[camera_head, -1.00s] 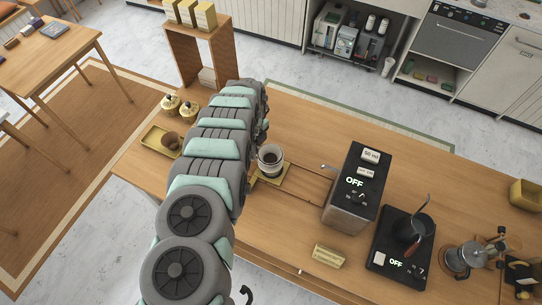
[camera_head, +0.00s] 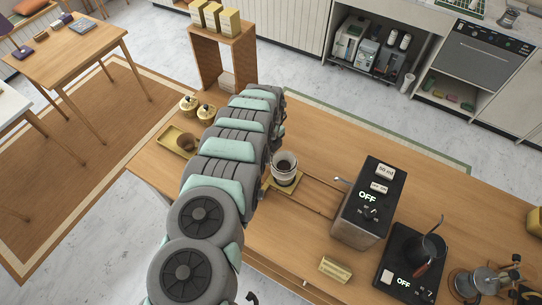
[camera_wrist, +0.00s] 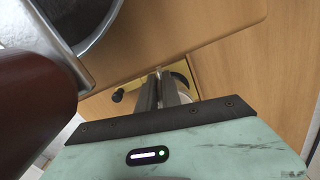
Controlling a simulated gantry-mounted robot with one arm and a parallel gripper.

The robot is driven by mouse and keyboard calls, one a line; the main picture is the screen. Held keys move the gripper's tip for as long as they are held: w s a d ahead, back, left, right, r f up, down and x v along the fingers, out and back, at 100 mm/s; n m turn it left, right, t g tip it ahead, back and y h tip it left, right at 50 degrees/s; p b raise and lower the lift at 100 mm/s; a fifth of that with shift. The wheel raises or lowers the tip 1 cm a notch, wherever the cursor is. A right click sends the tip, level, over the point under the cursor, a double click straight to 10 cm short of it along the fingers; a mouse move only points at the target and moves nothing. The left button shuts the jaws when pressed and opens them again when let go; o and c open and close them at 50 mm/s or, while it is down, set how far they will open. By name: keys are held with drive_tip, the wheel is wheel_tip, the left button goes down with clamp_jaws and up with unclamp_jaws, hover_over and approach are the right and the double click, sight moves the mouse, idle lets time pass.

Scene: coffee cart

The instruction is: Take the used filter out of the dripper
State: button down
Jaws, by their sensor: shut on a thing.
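In the head view my arm hides my gripper. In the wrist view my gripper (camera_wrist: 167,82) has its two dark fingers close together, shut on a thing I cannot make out. A white and gold patch shows behind the fingers. A large dark brown handle-like part (camera_wrist: 32,90) and a grey metal rim (camera_wrist: 95,38) fill the left of that view.
A gold tray (camera_head: 168,142) with a brown cup (camera_head: 186,142) and two gold pots stand left of my arm. Bare wood lies behind the dripper.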

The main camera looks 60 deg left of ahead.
wheel_tip(320, 180, up, 10)
drive_tip(key=shift+a+f+b, duration=0.1)
drive_tip(key=shift+b, duration=1.05)
wheel_tip(320, 180, up, 10)
drive_tip(key=p, duration=0.8)
drive_tip(key=shift+f, duration=0.2)
